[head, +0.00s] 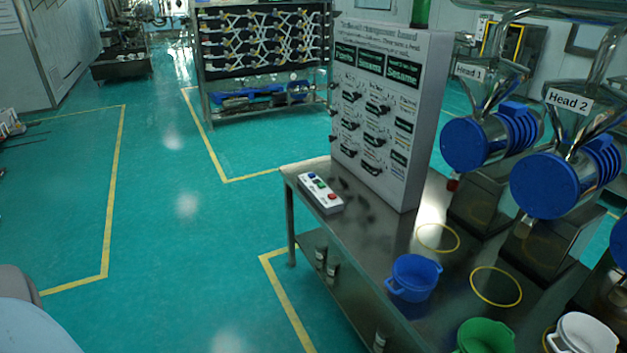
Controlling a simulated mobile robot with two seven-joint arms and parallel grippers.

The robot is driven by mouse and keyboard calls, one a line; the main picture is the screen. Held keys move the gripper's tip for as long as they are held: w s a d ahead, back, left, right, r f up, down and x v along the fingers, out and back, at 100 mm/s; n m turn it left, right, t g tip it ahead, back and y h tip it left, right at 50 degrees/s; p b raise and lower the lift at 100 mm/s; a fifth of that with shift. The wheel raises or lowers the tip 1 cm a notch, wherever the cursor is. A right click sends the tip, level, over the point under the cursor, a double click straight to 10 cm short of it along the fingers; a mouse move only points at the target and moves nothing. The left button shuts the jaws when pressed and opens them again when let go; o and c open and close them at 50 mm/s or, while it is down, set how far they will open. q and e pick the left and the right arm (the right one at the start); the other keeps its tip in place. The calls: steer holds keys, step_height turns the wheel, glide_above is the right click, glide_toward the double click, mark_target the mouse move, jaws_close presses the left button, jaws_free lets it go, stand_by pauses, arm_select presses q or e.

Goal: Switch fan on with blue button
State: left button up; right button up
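A white control box (321,199) lies on the left corner of the steel table (390,262), in front of the upright board. It carries a row of small buttons. A red button (333,197) is at its near end and a green one (320,184) is near the middle. A blue button is too small to make out surely. No fan can be clearly identified. Neither of my grippers shows in the head view.
A tall labelled board (392,125) with dark knobs stands behind the box. A blue pot (414,277), a green pot (486,337) and a white pot (583,335) are on the right. Blue-fronted machines (545,185) stand behind them. The green floor left of the table is clear.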

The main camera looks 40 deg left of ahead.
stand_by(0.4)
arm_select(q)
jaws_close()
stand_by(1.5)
